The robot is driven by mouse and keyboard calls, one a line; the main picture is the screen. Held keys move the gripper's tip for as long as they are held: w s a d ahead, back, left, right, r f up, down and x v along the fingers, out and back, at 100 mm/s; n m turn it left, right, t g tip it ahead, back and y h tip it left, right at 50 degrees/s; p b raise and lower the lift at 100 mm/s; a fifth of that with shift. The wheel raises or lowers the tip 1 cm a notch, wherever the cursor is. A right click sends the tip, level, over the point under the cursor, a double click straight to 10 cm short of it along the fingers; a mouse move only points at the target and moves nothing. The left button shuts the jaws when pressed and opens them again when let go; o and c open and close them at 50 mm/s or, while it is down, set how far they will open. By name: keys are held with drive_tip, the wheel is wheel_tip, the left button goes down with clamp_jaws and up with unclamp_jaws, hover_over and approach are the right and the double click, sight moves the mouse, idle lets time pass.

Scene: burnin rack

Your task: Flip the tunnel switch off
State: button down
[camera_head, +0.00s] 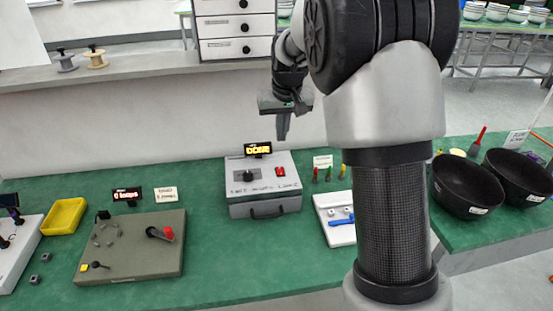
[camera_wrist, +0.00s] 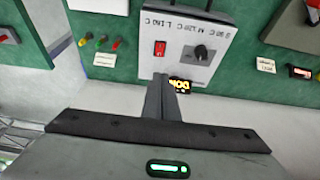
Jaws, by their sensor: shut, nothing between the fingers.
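A light grey box (camera_head: 262,205) with a dark handle on its front stands on the green bench. A red rocker switch (camera_head: 280,171) is on the right of its top and a black knob (camera_head: 248,176) on the left. In the wrist view the red switch (camera_wrist: 160,48) and knob (camera_wrist: 203,52) show beyond my fingers. A lit display (camera_head: 257,149) at the box's back reads "DONE". My gripper (camera_head: 283,138) is shut and empty, above and behind the box, apart from the switch. I cannot tell the switch's position.
An olive panel (camera_head: 130,262) with a red-tipped lever and a yellow tray (camera_head: 64,216) are at left. A white board with a blue tool (camera_head: 342,221) is right of the box, partly behind my arm. Black bowls (camera_head: 466,184) stand at far right.

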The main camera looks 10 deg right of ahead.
drive_tip(key=b, duration=0.1)
hover_over(279, 168)
drive_tip(key=s, duration=0.2)
drive_tip(key=f, duration=1.2)
drive_tip(key=shift+w, duration=0.25)
drive_tip(key=shift+w+a+f, duration=0.1)
drive_tip(key=shift+f, duration=0.55)
drive_tip(key=shift+f, duration=0.1)
drive_tip(key=shift+w+f+b, duration=0.15)
drive_tip(key=shift+f+b, duration=0.25)
drive_tip(key=shift+r, duration=0.25)
drive_tip(key=shift+f, duration=0.1)
drive_tip(key=shift+s, duration=0.2)
